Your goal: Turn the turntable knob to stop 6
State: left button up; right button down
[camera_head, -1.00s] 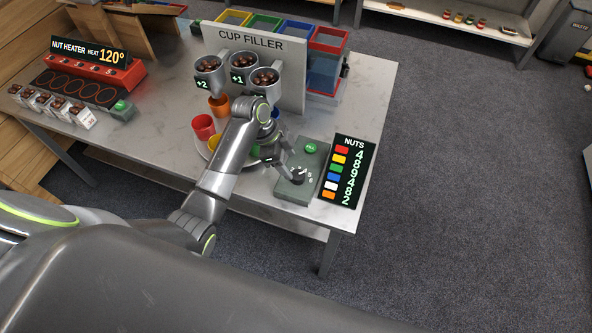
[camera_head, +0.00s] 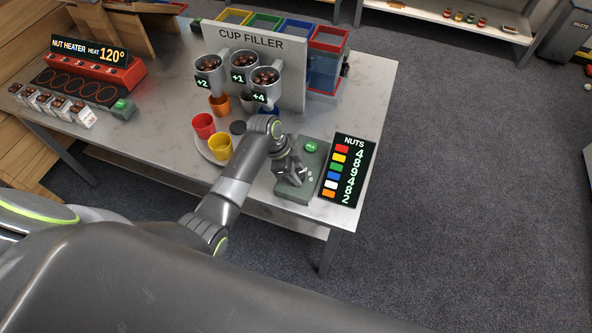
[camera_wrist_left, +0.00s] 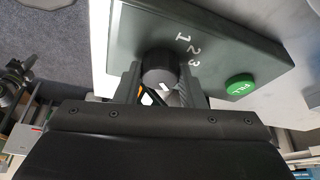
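The black turntable knob (camera_wrist_left: 158,68) sits on a grey-green control box (camera_head: 312,160). Digits 1, 2 and 3 show beside it in the left wrist view. In the head view my gripper hides the knob. My left gripper (camera_head: 292,176) is at the knob, and its fingers (camera_wrist_left: 160,84) lie close along both sides with no clear gap. A white mark shows near the knob's lower edge; which stop it points at I cannot tell. The turntable (camera_head: 207,153) carries a red cup (camera_head: 203,126), a yellow cup (camera_head: 220,147) and others. My right gripper is not in view.
A green FILL button (camera_head: 310,147) is on the same box, with the NUTS board (camera_head: 346,171) to its right. The cup filler (camera_head: 280,45) with hoppers stands behind the turntable. My left arm crosses in front of part of the turntable.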

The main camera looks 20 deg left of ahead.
pick_arm(q)
jog(key=c, duration=0.3)
jog(key=m+g, duration=0.1)
jog(key=m, duration=0.2)
jog(key=shift+w, duration=0.15)
jog(key=shift+m+g+b, duration=0.4)
jog(key=shift+m+g, duration=0.2)
jog(key=shift+m, duration=0.8)
jog(key=o, duration=1)
